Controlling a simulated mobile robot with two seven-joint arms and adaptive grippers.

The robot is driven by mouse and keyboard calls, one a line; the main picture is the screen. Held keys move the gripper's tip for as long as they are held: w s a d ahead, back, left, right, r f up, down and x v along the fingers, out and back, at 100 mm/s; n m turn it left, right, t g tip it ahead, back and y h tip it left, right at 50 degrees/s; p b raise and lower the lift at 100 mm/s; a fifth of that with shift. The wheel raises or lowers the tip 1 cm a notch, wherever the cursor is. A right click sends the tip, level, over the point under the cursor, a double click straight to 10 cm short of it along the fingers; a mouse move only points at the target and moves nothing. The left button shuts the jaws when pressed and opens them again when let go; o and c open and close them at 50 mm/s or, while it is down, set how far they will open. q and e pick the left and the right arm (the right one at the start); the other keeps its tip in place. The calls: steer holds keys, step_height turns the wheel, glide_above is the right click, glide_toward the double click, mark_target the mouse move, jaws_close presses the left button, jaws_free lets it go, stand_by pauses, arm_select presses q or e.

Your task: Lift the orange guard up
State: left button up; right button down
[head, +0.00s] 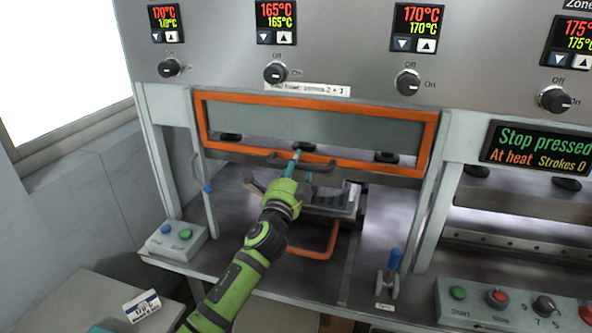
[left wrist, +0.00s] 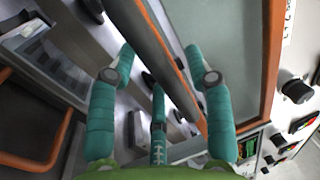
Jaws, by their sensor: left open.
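The orange guard (head: 429,140) is an orange frame around a grey see-through panel on the press front, with a dark handle bar (head: 262,160) along its lower edge. My left gripper (head: 300,166) is open at the middle of this lower edge. In the left wrist view its teal fingers (left wrist: 160,56) stand apart, with the guard's lower orange bar (left wrist: 190,92) and a dark bar running between them. I cannot tell whether either finger touches. My arm and fingers hide part of the handle. My right gripper is not in view.
Below the guard are a dark ribbed tray (head: 334,200) and an orange loop (head: 325,250). A two-button box (head: 176,242) stands at left, a blue-topped lever (head: 394,262) at right. Temperature displays and knobs line the panel above. A screen (head: 536,146) reads "Stop pressed".

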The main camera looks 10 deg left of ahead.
arm_select(q)
steer(key=s+f, duration=0.2)
steer(key=s, duration=0.9)
steer(key=shift+s+a+f, duration=0.15)
steer(key=shift+s+a, duration=0.05)
steer(key=shift+s, duration=0.2)
step_height(320, 180, down, 26)
steer(key=s+a+n+g+b, duration=0.2)
steer(key=n+g, duration=0.2)
steer(key=g, duration=0.2)
steer(key=s+a+f+n+g, duration=0.15)
steer(key=s+f, duration=0.25)
steer(key=f, duration=0.5)
steer(key=s+f+n+g, duration=0.2)
steer(key=s+f, duration=0.2)
steer(key=f, duration=0.4)
steer(key=s+a+f+n+g+b, duration=0.25)
steer(key=s+f+n+g, duration=0.2)
steer(key=s+f, duration=1.4)
steer(key=s+f+n+g, duration=0.2)
steer(key=s+f, duration=0.1)
steer(key=s, duration=0.8)
steer(key=s+f+n+g+b, duration=0.1)
steer(key=s+f+n+g, duration=0.1)
steer(key=s, duration=1)
step_height(320, 180, down, 3)
steer(key=shift+d+r+g+y, duration=0.2)
steer(key=shift+d+g+y, duration=0.25)
steer(key=shift+g, duration=0.15)
